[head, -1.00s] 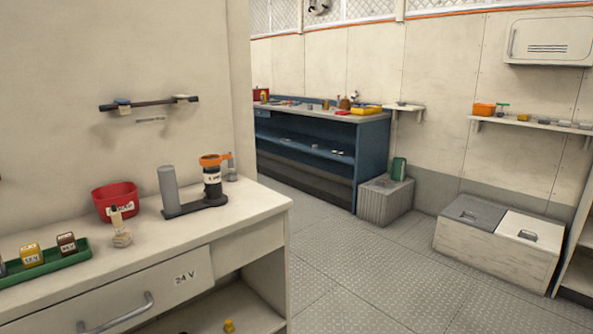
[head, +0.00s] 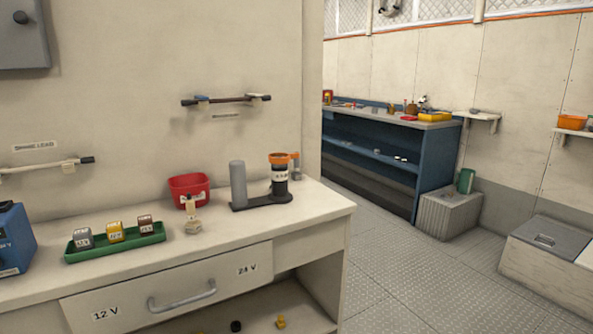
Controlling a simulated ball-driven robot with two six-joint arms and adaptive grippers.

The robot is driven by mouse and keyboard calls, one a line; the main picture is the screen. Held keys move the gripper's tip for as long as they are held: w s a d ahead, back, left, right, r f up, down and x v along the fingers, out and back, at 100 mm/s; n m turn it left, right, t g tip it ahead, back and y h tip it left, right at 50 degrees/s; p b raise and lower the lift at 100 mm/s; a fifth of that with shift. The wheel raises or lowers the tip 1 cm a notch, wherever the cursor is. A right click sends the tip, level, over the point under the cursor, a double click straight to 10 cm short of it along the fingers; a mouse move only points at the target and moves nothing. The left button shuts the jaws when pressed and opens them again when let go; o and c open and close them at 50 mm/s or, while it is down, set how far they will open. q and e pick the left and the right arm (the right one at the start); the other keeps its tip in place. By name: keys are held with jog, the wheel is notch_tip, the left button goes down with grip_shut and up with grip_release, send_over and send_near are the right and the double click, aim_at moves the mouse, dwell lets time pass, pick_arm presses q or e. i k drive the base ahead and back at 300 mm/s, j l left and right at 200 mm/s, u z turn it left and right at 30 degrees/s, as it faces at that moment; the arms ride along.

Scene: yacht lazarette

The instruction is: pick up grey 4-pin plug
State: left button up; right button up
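A small grey block (head: 82,239) with a light label sits at the left end of a green tray (head: 115,249) on the near bench. I cannot make out pins on it, so I cannot tell whether it is the grey 4-pin plug. No other thing in view is clearly a grey 4-pin plug. Neither of my grippers is in view.
The bench (head: 220,262) also holds a blue box (head: 14,240), a red bin (head: 189,188) and a black stand (head: 262,203) with a grey cylinder. A blue workbench (head: 385,165) stands farther back. Open floor (head: 415,275) lies right of the bench.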

aim_at(295, 175)
jog(key=i+l+u, duration=0.15)
jog(key=i, duration=0.35)
jog(key=i+l+u, duration=0.15)
jog(key=i+l, duration=0.15)
jog(key=i, duration=0.2)
